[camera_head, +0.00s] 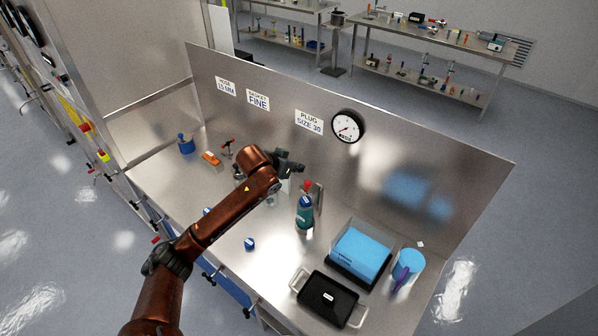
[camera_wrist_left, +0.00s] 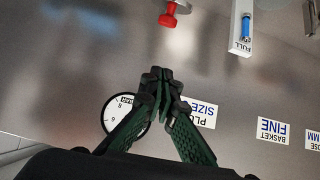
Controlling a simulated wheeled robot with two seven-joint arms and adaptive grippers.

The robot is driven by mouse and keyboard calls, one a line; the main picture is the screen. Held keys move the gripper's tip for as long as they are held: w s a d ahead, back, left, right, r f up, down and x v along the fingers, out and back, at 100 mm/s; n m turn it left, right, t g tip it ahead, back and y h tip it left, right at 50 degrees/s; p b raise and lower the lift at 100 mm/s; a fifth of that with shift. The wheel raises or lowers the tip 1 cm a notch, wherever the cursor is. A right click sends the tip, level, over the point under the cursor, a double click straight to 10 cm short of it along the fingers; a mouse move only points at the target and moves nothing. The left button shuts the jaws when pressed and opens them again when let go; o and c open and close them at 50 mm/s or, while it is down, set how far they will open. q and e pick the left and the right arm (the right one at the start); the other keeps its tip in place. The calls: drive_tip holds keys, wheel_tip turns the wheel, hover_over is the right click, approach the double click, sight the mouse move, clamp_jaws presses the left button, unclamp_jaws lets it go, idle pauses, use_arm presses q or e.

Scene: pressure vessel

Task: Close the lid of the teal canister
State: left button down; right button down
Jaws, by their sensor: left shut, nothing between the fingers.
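The teal canister (camera_head: 305,213) stands upright on the metal bench, right of the middle in the head view. A red part shows at its top, and a grey upright piece stands just right of it. Whether its lid is open cannot be told at this size. My left gripper (camera_head: 299,168) is above and slightly left of the canister, apart from it, near the back panel. In the wrist view the left gripper (camera_wrist_left: 158,78) has its fingers together, with nothing between them. A red knob (camera_wrist_left: 171,14) shows beyond the fingertips there. My right gripper is out of view.
A back panel (camera_head: 420,175) carries labels and a gauge (camera_head: 347,126). A blue pot (camera_head: 186,144) and an orange item (camera_head: 211,158) stand left.

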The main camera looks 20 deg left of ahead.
use_arm(q)
drive_tip(key=p, duration=0.2)
hover_over(306, 184)
drive_tip(key=w, duration=0.1)
wheel_tip(306, 184, down, 4)
drive_tip(key=shift+w+d+f, duration=0.1)
drive_tip(key=shift+f, duration=0.15)
drive_tip(key=f, duration=0.3)
drive_tip(key=shift+s+p, duration=0.35)
drive_tip(key=shift+s+a+f, duration=0.25)
drive_tip(key=shift+s+f, duration=0.05)
drive_tip(key=shift+f, duration=0.15)
drive_tip(key=shift+d+f, duration=0.1)
drive_tip(key=shift+f, duration=0.05)
